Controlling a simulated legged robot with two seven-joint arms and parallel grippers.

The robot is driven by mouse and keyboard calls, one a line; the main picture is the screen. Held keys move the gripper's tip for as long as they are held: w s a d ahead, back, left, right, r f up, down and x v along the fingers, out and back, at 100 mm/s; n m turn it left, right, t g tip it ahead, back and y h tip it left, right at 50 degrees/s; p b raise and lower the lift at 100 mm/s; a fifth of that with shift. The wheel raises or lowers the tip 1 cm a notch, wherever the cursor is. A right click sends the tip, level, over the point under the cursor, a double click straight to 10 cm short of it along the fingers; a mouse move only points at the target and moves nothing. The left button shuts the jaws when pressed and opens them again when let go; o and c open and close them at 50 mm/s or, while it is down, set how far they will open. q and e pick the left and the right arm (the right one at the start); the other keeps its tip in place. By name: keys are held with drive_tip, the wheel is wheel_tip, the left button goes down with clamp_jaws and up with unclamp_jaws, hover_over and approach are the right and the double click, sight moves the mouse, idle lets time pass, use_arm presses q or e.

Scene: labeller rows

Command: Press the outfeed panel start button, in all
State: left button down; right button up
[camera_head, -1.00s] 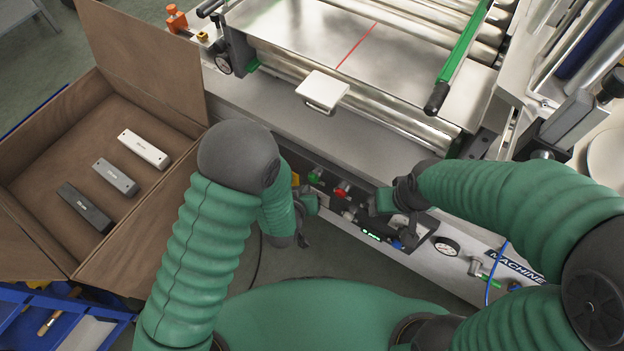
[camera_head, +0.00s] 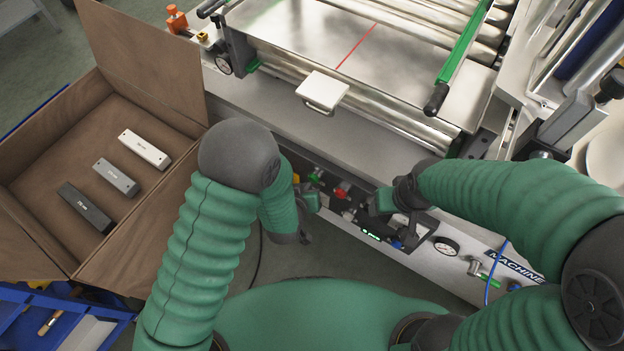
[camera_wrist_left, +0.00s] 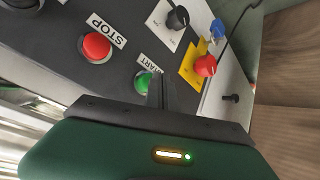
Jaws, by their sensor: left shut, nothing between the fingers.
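In the head view my left gripper (camera_head: 311,198) is at the panel's front. The red STOP button (camera_wrist_left: 96,46) sits beside START. My right gripper (camera_head: 377,203) is in front of the panel further right, its fingers too unclear to judge.
A red knob on a yellow plate (camera_wrist_left: 205,66) and a black selector knob (camera_wrist_left: 178,18) are close to START. An open brown box (camera_head: 60,150) holding several bars stands at the left. The conveyor (camera_head: 300,50) lies behind the panel, with a white pad (camera_head: 322,90) at its edge.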

use_arm(q)
drive_tip(key=shift+w+d, duration=0.35)
drive_tip(key=shift+w, duration=0.05)
idle(0.4)
idle(0.4)
drive_tip(key=shift+s+a, duration=0.55)
drive_tip(key=shift+s, duration=0.25)
drive_tip(key=shift+a, duration=0.1)
drive_tip(key=s+a, duration=0.1)
drive_tip(key=s, duration=0.1)
drive_tip(key=s+a, duration=0.1)
drive_tip(key=s, duration=0.1)
drive_tip(key=shift+a, duration=0.4)
